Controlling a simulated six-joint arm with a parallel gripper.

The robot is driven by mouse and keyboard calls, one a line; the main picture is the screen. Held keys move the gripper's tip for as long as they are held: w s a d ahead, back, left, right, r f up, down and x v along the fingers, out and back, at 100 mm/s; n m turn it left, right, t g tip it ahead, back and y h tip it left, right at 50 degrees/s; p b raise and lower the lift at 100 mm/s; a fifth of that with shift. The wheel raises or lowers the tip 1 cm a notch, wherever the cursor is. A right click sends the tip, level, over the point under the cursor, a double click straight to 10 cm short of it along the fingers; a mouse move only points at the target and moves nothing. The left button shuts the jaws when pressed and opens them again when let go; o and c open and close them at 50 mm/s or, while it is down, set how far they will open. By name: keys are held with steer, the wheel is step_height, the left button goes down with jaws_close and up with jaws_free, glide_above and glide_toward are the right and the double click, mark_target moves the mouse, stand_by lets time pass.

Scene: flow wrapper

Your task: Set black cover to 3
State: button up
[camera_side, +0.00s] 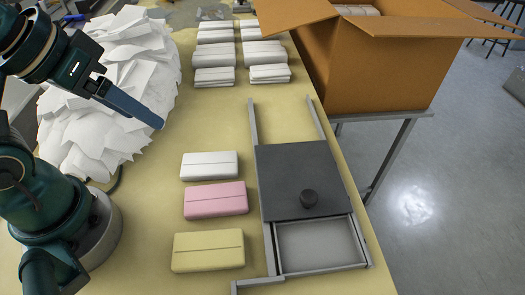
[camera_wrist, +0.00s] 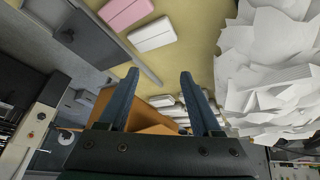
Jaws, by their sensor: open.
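The black cover (camera_side: 300,179) is a dark flat plate with a round black knob (camera_side: 309,198) near its front edge. It lies on the metal rails (camera_side: 254,122), with a shallow light tray (camera_side: 320,245) uncovered in front of it. The cover also shows at the upper left of the wrist view (camera_wrist: 82,32). No number marks are readable.
White (camera_side: 209,165), pink (camera_side: 215,199) and yellow (camera_side: 208,251) packs lie in a column left of the rails. A paper pile (camera_side: 115,85) is beside my arm. Stacks of white packs (camera_side: 214,53) and an open cardboard box (camera_side: 375,60) are at the back. Table space between the packs and stacks is clear.

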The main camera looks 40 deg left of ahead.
steer(key=w+d+r+n+h, duration=0.2)
steer(key=w+d+r+n, duration=0.25)
steer(key=n, duration=0.25)
steer(key=n+g+h, duration=0.3)
steer(key=n+g, duration=0.2)
steer(key=n, duration=0.3)
glide_above(308, 195)
steer(key=w+a, duration=0.2)
steer(key=a, duration=0.3)
step_height(308, 195, down, 7)
steer(key=shift+m+g+y, duration=0.4)
steer(key=shift+g, duration=0.4)
steer(key=x, duration=0.5)
steer(key=s+x, duration=0.1)
steer(key=x, duration=0.2)
steer(key=shift+s+d+f, duration=0.1)
steer(key=shift+d+f, duration=0.1)
steer(key=shift+d, duration=0.1)
steer(key=shift+x, duration=0.8)
jaws_close()
steer(key=shift+r, duration=0.1)
